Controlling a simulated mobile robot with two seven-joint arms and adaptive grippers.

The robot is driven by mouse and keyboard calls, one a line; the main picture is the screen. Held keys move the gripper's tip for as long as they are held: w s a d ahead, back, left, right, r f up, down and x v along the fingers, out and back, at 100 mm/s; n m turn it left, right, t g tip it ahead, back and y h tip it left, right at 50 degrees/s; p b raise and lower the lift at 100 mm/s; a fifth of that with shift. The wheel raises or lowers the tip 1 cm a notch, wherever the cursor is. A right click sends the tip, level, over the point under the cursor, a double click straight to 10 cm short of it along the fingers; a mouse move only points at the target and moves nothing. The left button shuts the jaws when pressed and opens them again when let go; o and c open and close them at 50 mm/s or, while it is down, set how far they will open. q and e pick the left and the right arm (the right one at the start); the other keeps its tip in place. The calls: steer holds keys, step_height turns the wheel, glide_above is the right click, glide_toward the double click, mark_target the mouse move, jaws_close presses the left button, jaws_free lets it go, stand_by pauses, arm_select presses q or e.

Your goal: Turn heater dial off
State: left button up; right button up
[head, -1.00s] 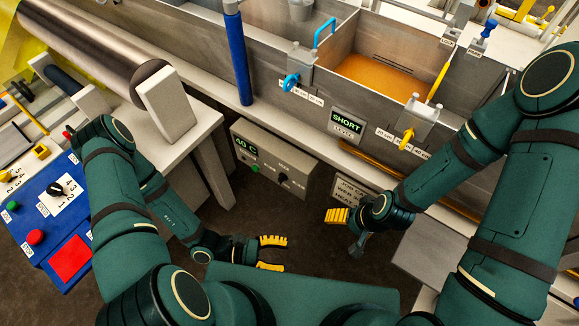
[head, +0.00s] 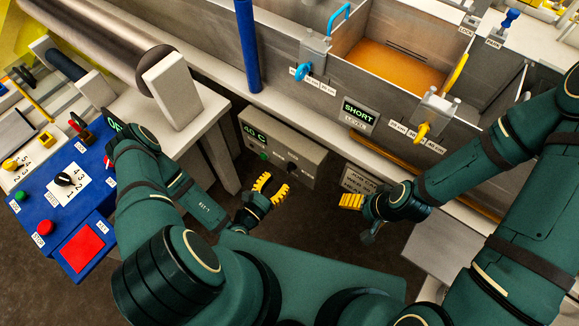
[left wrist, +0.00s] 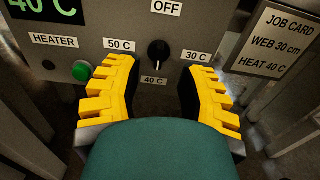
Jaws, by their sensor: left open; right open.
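The heater dial (left wrist: 158,53) is a small black knob on a grey heater box (head: 310,160), with OFF above it, 50 C at left, 30 C at right and 40 C below. In the head view the dial (head: 292,167) is small, on the box front. The box display (left wrist: 45,8) reads 40 C in green. My left gripper (head: 271,187) is open in front of the box; in the left wrist view its yellow fingers (left wrist: 163,82) stand either side of the dial, apart from it. My right gripper (head: 358,216) is open and empty, to the right.
A green button (left wrist: 82,70) sits left of the dial, beside the HEATER label. A job card (left wrist: 275,40) reading HEAT 40 C is right of the box. The resin bath (head: 395,70) is above and behind. A blue control panel (head: 65,205) stands at left.

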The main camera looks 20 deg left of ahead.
mark_target(288, 169)
arm_select(q)
steer(key=x, duration=0.6)
steer(key=shift+w+d+b, duration=0.15)
steer(key=shift+w+b, duration=0.2)
steer(key=shift+b, duration=0.05)
jaws_close()
